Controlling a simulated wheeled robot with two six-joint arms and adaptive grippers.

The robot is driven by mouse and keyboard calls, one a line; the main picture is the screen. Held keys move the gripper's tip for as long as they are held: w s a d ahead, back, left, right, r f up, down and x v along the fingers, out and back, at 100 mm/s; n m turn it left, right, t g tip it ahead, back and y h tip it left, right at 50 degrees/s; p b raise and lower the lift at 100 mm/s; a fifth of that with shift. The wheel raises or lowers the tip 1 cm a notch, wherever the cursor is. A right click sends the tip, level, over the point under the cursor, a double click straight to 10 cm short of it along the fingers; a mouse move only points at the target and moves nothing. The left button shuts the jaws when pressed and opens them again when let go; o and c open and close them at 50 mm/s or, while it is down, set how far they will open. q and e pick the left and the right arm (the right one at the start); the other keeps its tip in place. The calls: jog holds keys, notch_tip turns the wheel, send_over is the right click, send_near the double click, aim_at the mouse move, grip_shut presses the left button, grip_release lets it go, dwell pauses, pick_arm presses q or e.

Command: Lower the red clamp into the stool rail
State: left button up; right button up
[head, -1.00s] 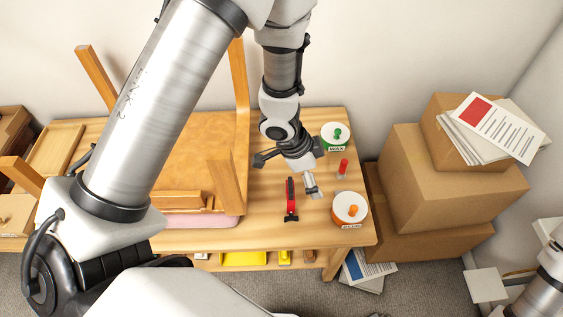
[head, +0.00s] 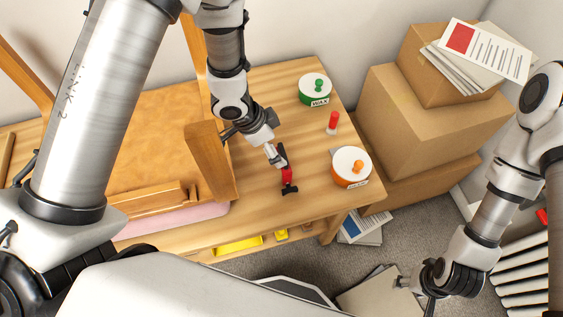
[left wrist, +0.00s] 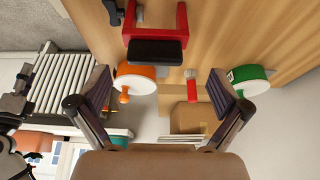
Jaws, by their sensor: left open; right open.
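The red clamp (head: 287,176), with black end parts, stands or lies on the wooden table, right of the upturned stool. In the left wrist view the clamp (left wrist: 183,24) shows at the top, beyond my fingers. My left gripper (head: 256,146) is open and empty, with one fingertip close beside the clamp's far end; contact cannot be told. Its spread fingers also show in the left wrist view (left wrist: 160,92). The stool rail (head: 155,201) is a wooden bar along the stool's near side, partly behind its leg. My right gripper (head: 418,287) is open at lower right, away from the table.
A green wax tin (head: 316,95), a red-topped small tube (head: 332,124) and an orange glue tin (head: 351,178) stand right of the clamp. A stool leg (head: 207,158) rises close to my left gripper. Cardboard boxes (head: 430,125) are stacked right of the table.

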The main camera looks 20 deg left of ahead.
aim_at(283, 153)
pick_arm(q)
jog(key=x, duration=0.4)
jog(key=shift+s+d+f, duration=0.15)
jog(key=shift+d, duration=0.3)
jog(key=shift+f, duration=0.2)
jog(key=shift+r, duration=0.1)
jog(key=c, duration=1.4)
jog(key=shift+r, duration=0.1)
jog(key=shift+c, duration=0.2)
